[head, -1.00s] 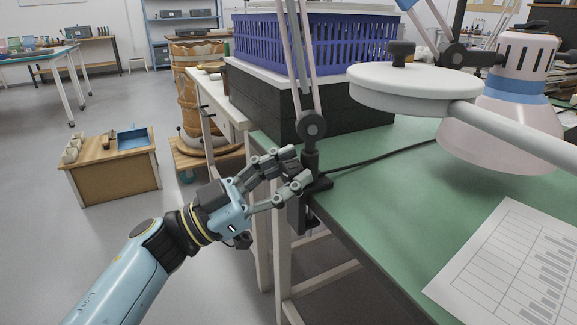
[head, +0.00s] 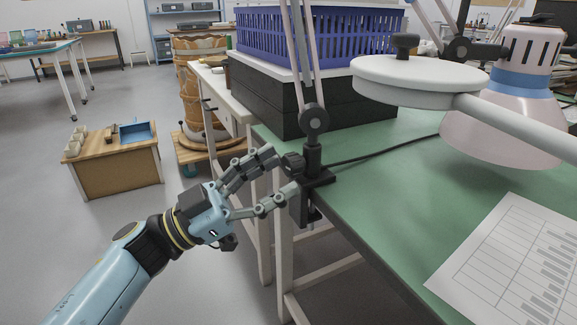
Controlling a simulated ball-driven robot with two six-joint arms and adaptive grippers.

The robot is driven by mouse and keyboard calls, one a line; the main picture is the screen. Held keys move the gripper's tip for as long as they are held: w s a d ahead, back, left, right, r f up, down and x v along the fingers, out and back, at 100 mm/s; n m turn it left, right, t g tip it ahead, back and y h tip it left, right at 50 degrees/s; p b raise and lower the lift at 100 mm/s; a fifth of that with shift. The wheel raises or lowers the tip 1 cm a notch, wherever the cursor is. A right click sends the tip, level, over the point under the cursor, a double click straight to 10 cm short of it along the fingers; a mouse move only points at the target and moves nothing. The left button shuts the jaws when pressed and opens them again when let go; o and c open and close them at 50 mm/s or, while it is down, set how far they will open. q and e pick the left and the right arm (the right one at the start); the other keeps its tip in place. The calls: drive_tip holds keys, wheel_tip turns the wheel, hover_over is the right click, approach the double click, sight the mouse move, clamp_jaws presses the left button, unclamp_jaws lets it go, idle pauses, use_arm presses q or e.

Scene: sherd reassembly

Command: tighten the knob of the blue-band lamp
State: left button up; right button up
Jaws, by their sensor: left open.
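The blue-band lamp has a pale pink shade with a blue band (head: 522,84) at the upper right in the head view. Pale pink arm rods rise from a black clamp (head: 318,178) on the table's left edge and leave the picture at the top. A dark ridged knob (head: 293,163) sticks out on the left side of the clamp post. My left gripper (head: 281,172) is open, with one finger above and left of the knob and the other below it. The knob shows in the gap; contact is hard to tell. My right gripper is not in view.
A black cable (head: 385,150) runs from the clamp. Floor left of the table is free near my arm.

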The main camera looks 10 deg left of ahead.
use_arm(q)
drive_tip(key=v, duration=0.9)
